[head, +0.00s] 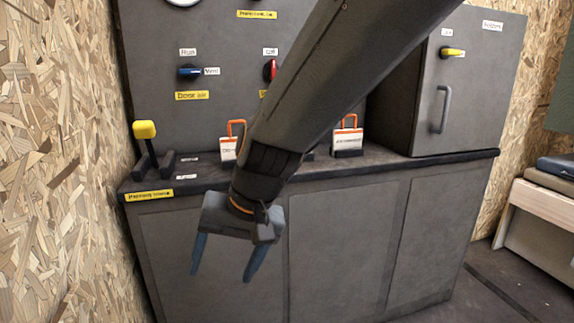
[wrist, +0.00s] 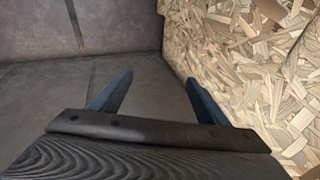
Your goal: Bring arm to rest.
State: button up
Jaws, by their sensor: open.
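My gripper (head: 222,262) hangs from my arm in front of the grey cabinet (head: 340,240), below the edge of its counter. Its two blue fingers are apart, point downward and hold nothing. In the wrist view my gripper (wrist: 155,95) also shows open and empty, with a grey surface beyond the fingers and the chipboard wall (wrist: 240,50) on the right. My arm crosses the head view from the top right and hides part of the panel and counter.
A yellow-knobbed lever (head: 145,135) stands at the counter's left end. Two orange-shackled padlock-like items, left (head: 228,147) and right (head: 347,137), stand on the counter. The back panel has a blue switch (head: 190,71) and a red switch (head: 270,70). A grey locker (head: 470,90) is at right.

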jog(key=s+d+f+n+g+h, duration=0.1)
jog(key=s+d+f+n+h, duration=0.15)
jog(key=s+d+f, duration=0.35)
jog(key=s+d+f+n+h, duration=0.1)
jog(key=s+d+f+n, duration=0.25)
jog(key=s, duration=0.35)
jog(key=d+r+m+p, duration=0.4)
jog(key=d+r+p, duration=0.6)
jog(key=r+p, duration=0.4)
jog(key=d+r+m+p, duration=0.4)
jog(key=d+r+p, duration=0.7)
jog(key=r+p, duration=0.3)
jog(key=shift+d+r+h, duration=0.15)
jog(key=shift+r+h, duration=0.1)
jog(key=shift+h, duration=0.1)
